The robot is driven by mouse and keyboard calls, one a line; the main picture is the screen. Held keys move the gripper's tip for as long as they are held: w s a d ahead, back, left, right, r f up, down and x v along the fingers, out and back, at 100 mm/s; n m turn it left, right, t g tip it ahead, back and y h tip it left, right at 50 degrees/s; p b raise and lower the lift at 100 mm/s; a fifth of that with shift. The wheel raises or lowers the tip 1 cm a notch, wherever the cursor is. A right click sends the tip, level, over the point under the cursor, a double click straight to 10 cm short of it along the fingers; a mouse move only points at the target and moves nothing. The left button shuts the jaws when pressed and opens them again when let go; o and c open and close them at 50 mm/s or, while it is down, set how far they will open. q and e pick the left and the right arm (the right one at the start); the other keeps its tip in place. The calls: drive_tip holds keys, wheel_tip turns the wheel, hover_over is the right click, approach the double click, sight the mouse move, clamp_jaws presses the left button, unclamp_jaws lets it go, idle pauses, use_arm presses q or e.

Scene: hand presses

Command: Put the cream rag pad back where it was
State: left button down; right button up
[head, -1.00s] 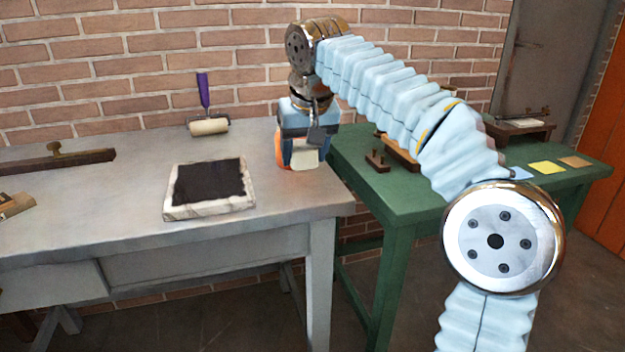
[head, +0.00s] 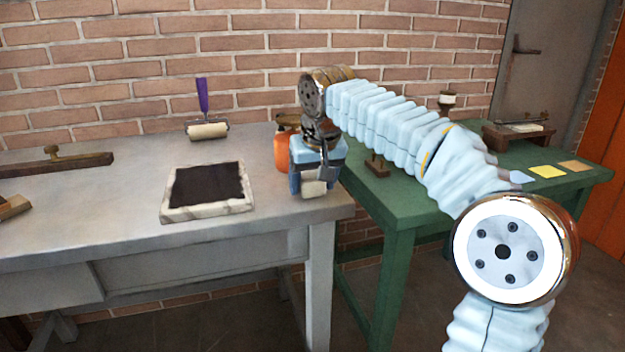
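My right gripper (head: 314,187) points down over the front right corner of the grey table. A small cream block, which looks like the cream rag pad (head: 314,189), shows between its fingertips, and the gripper appears shut on it. The gripper body hides the pad's upper part. I cannot tell whether the pad touches the tabletop. My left gripper is not in view.
On the grey table (head: 110,220) are a stone slab with black ink (head: 207,187), a purple-handled roller (head: 206,128) and an orange container (head: 281,152) close behind my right gripper. The green table (head: 400,215) holds a small wooden stand (head: 377,167) and coloured cards (head: 547,171).

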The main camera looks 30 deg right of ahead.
drive_tip(key=shift+o, duration=1.2)
drive_tip(key=shift+r, duration=0.25)
drive_tip(key=p+v, duration=0.2)
drive_tip(key=v, duration=0.9)
drive_tip(key=shift+s+r+p, duration=0.3)
drive_tip(key=shift+r+p, duration=0.05)
